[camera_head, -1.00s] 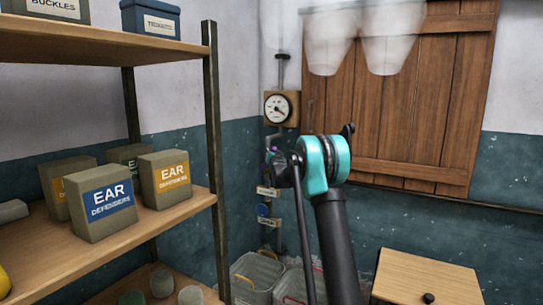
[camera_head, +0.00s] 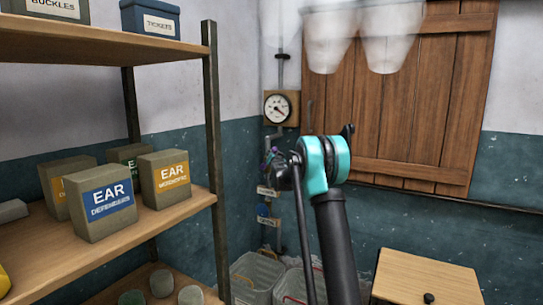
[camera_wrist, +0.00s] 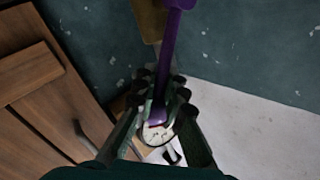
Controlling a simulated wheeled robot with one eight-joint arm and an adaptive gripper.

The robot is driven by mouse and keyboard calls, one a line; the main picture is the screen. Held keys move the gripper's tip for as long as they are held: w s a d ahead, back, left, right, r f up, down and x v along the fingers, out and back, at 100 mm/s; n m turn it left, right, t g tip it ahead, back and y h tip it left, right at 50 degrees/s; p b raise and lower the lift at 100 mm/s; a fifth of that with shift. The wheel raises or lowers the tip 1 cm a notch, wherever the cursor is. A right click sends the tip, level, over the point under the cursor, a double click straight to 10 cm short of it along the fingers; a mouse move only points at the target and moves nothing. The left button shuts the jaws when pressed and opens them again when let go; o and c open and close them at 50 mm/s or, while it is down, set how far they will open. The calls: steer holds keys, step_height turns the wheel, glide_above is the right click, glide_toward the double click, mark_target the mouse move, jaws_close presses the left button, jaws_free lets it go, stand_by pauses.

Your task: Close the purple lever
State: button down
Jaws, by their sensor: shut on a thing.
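The purple lever (camera_wrist: 166,55) runs down from the top of the wrist view, and its lower end lies between my gripper's fingers. My gripper (camera_wrist: 160,108) is shut on that end. In the head view my arm hides most of my gripper and the lever; a small bit of purple (camera_head: 270,153) shows just left of my wrist, at the pipe below the gauge. The lever's exact angle cannot be told there.
A pressure gauge (camera_head: 278,108) is on the wall above the lever. A wooden shutter (camera_head: 400,130) is to its right. A shelf with ear-defender boxes (camera_head: 103,203) stands at left. Grey bins (camera_head: 257,272) sit below, and a small wooden table (camera_head: 425,277) is at lower right.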

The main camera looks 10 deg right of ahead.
steer(key=s+d+f+m+t+h, duration=0.2)
steer(key=f+m+t+h, duration=0.3)
steer(key=m, duration=0.7)
steer(key=shift+s+d+f+m+h, duration=0.15)
steer(key=shift+d+f+m+h, duration=0.4)
steer(key=shift+f, duration=0.75)
steer(key=shift+d+h, duration=0.1)
steer(key=shift+h, duration=0.15)
steer(key=c, duration=1.6)
jaws_free()
steer(key=shift+o, duration=0.2)
steer(key=v, duration=1.2)
